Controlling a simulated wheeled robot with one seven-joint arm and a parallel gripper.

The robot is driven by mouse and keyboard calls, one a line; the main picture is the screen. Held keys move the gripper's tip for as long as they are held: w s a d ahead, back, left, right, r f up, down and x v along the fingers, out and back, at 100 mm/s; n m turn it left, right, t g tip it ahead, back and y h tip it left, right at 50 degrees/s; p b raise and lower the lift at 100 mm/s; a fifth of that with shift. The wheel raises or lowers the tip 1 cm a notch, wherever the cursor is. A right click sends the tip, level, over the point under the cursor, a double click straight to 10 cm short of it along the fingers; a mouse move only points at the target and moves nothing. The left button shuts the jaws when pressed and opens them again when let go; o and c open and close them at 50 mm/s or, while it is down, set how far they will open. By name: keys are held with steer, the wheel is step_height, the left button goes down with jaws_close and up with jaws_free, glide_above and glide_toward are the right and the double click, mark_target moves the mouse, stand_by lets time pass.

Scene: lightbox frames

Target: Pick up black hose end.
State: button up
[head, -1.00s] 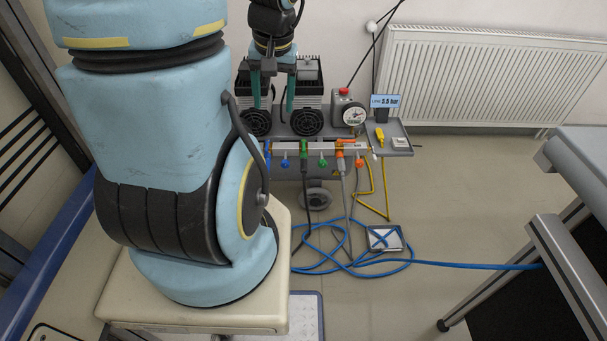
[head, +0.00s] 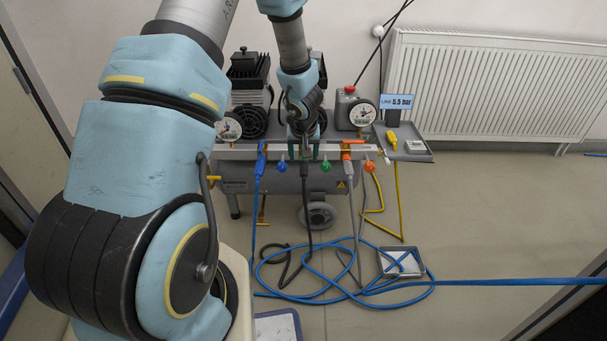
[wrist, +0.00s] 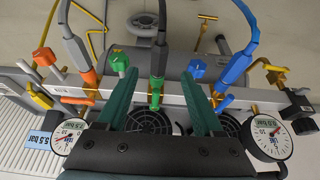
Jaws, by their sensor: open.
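The black hose end (wrist: 157,62) is a dark grey plug with a black hose running from it. It sits in the green coupling (wrist: 155,97) of the metal manifold bar in the wrist view. My gripper (wrist: 159,77) is open, with one dark green finger on each side of the plug and coupling, and no visible contact. In the head view my gripper (head: 305,153) is over the middle of the bar, partly hiding the coupling; the black hose (head: 307,205) hangs below.
A blue plug (wrist: 235,68) and a grey plug (wrist: 75,50) sit on either side, with small coloured valves (wrist: 197,66) between. Gauges (wrist: 267,137) flank the bar. A tray (head: 401,262) and coiled blue hose (head: 340,298) lie on the floor.

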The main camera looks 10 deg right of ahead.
mark_target(304, 166)
steer(key=shift+w+x, duration=0.15)
steer(key=shift+x, duration=1.6)
steer(key=shift+w+x, duration=0.15)
steer(key=shift+x, duration=1.6)
steer(key=shift+d+r, duration=0.15)
jaws_close()
